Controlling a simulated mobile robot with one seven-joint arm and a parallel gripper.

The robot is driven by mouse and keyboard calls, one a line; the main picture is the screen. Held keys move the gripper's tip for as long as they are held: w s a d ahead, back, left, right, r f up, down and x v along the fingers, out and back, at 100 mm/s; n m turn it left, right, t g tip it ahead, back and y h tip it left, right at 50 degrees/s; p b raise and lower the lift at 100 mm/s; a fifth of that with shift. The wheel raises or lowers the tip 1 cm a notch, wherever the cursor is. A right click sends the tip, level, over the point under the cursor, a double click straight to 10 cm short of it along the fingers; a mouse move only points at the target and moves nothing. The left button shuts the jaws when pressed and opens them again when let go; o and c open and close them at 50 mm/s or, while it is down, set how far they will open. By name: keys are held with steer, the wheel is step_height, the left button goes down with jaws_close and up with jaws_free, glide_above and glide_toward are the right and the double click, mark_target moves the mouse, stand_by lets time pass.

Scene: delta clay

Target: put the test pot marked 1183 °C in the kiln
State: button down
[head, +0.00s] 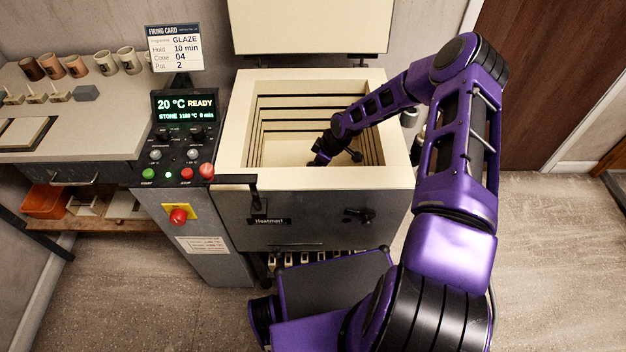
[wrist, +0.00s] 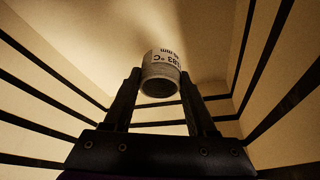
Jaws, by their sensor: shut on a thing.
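The kiln (head: 232,150) stands open in the head view, with its lid raised at the back and a cream chamber with dark grooves. My arm reaches down into it, and my gripper (head: 322,152) is inside the chamber. In the wrist view my gripper (wrist: 162,95) is shut on a small pale test pot (wrist: 160,66). The pot's printed mark reads upside down, partly as "183 °C". Chamber walls surround the pot. I cannot tell whether the pot touches the kiln floor. The pot is not clearly visible in the head view.
A control panel (head: 183,150) left of the kiln shows 20 °C READY, with a firing card (head: 175,47) above it. Several cups (head: 76,66) stand on the left bench (head: 100,120). The kiln lid (head: 310,25) is up. The chamber walls are close around my gripper.

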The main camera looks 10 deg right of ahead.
step_height(320, 180, down, 9)
steer(key=shift+r+b, duration=0.15)
steer(key=shift+b, duration=0.15)
steer(key=shift+f, duration=0.2)
steer(key=shift+c, duration=1)
jaws_free()
steer(key=shift+r, duration=0.1)
steer(key=shift+d+r, duration=0.1)
steer(key=shift+r, duration=0.4)
steer(key=v, duration=0.6)
steer(key=shift+r+p, duration=0.3)
steer(key=shift+p, duration=0.05)
